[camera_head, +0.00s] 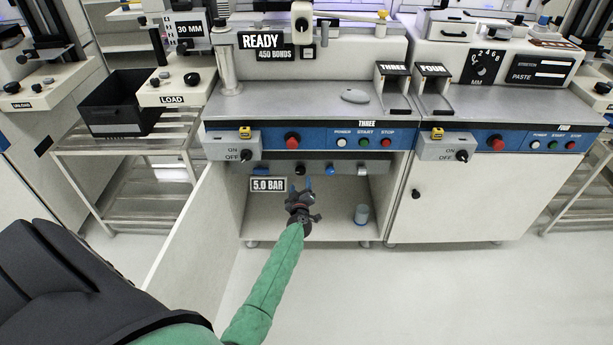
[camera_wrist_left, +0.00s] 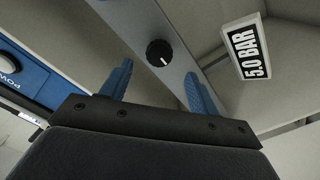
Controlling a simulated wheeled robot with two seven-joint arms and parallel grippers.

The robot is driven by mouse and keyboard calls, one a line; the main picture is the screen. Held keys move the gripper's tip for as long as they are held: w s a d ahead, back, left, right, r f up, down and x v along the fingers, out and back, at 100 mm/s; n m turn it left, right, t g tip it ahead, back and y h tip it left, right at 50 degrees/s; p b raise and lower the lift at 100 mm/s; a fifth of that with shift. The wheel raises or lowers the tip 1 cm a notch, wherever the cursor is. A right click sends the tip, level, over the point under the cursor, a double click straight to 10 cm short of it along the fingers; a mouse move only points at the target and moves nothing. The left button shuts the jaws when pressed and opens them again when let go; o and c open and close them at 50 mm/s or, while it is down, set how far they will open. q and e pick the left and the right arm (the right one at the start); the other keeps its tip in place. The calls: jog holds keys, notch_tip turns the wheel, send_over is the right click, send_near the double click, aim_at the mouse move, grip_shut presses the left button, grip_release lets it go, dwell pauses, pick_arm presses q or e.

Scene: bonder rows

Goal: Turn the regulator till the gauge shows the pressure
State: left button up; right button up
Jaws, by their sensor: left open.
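The regulator looks to be a black round knob (camera_wrist_left: 159,53) with a white mark, on a grey rail. It shows small in the head view (camera_head: 300,169), under the blue panel of machine THREE, inside the open cabinet. My left gripper (camera_head: 301,185) reaches into the cabinet, just below the knob. In the left wrist view my left gripper (camera_wrist_left: 158,70) is open, its blue fingers on either side of the knob's line and apart from it. A sign reading 5.0 BAR (camera_head: 268,184) is beside it, also in the wrist view (camera_wrist_left: 248,48). I cannot make out a gauge needle.
The open cabinet door (camera_head: 190,235) stands left of my arm. A grey-blue cup-like object (camera_head: 361,214) stands on the cabinet floor. The neighbouring cabinet (camera_head: 470,198) is shut. The floor in front is clear.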

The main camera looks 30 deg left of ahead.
aim_at(301, 172)
pick_arm(q)
jog(key=x, duration=0.5)
jog(key=shift+d, duration=0.1)
jog(key=shift+w+a+b, duration=0.25)
jog(key=shift+w+b, duration=0.05)
jog(key=shift+w, duration=0.05)
jog(key=shift+w+a, duration=0.25)
jog(key=shift+w, duration=0.2)
pick_arm(e)
jog(key=shift+a+f, duration=0.2)
jog(key=shift+f, duration=0.95)
jog(key=shift+w+r, duration=0.1)
pick_arm(q)
jog(key=c, duration=1)
pick_arm(e)
jog(key=shift+w+r, duration=0.1)
jog(key=shift+w, duration=0.1)
